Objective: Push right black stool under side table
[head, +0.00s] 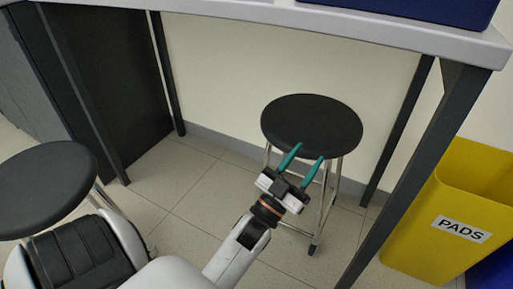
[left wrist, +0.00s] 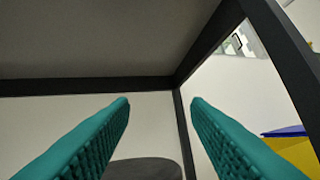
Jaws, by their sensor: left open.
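The right black stool (head: 312,124) has a round black seat and metal legs. It stands upright beneath the side table (head: 400,35), near the back wall. The seat's edge also shows low in the left wrist view (left wrist: 145,169). My left gripper (head: 307,158) is open and empty, with its teal fingers in front of the seat's near edge; whether they touch it I cannot tell. In the left wrist view my fingers (left wrist: 160,102) point under the tabletop (left wrist: 90,40). My right gripper is out of view.
Another black stool (head: 45,185) stands at the left. A yellow bin (head: 445,215) marked PADS stands right of the dark table leg (head: 405,185). A dark panel (head: 110,80) is at the left under the table. Tiled floor (head: 200,190) is clear between the stools.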

